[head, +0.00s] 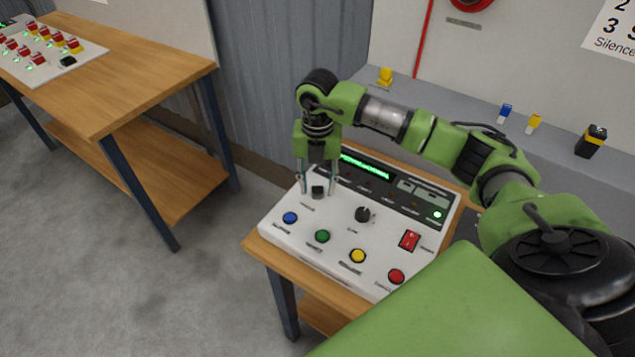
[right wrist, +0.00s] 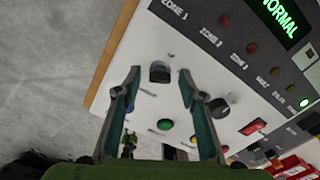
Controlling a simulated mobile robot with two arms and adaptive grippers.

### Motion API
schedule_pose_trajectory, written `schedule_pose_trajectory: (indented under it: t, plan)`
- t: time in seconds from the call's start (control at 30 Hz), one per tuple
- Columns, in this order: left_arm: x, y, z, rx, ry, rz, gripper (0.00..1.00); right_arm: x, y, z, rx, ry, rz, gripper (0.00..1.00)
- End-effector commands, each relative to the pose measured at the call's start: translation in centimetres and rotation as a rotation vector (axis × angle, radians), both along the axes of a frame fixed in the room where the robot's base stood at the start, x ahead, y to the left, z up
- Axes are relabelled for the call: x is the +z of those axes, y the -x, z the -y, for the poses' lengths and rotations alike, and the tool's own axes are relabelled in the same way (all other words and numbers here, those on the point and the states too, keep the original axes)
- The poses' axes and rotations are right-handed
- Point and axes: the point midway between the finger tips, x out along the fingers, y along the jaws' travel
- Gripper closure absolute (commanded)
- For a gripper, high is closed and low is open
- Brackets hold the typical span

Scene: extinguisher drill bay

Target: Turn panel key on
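The white control panel (head: 290,243) lies on a wooden table, its dark upper strip carrying a lit green display (head: 364,165) that reads "NORMAL" in the right wrist view (right wrist: 281,18). A small dark key switch (head: 318,193) sits at the panel's left side; it also shows in the right wrist view (right wrist: 159,73). My right gripper (head: 318,188) points down over it, open, with one finger on each side of the switch. In the right wrist view the fingertips (right wrist: 160,70) stand apart from it, with gaps on both sides. My left gripper is not in view.
A black dial (head: 363,214), blue (head: 290,218), green (head: 322,236), yellow (head: 358,256) and red (head: 396,276) buttons and a red rocker switch (head: 409,241) are close by. A grey ledge (head: 450,105) runs behind. Another wooden table (head: 130,75) stands left, across open floor.

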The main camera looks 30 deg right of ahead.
Motion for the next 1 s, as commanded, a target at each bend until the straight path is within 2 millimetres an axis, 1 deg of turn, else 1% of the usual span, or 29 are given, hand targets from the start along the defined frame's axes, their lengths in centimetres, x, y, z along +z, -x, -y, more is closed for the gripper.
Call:
schedule_pose_trajectory:
  t: [0.13,0.23,0.37,0.6,0.7,0.83,1.0]
  plan:
    - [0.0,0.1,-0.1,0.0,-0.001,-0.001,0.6,0.1,0.0,0.0,0.001,-0.001,-0.001,0.62]
    - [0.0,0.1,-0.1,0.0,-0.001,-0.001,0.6,0.9,-0.1,0.0,0.001,-0.002,0.001,0.62]
    - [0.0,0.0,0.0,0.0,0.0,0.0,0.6,3.2,-0.1,0.0,0.001,0.0,0.004,0.62]
    - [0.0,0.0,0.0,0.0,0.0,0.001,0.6,8.3,-0.1,0.0,0.001,0.0,0.004,0.62]
    - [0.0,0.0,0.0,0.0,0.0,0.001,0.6,10.0,-0.1,0.0,0.001,0.0,0.004,0.62]
    - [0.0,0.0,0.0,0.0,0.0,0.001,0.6,11.4,0.0,0.0,0.0,0.0,0.001,0.62]
    - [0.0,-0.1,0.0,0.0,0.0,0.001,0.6,12.0,0.0,0.0,0.0,-0.001,-0.001,0.62]
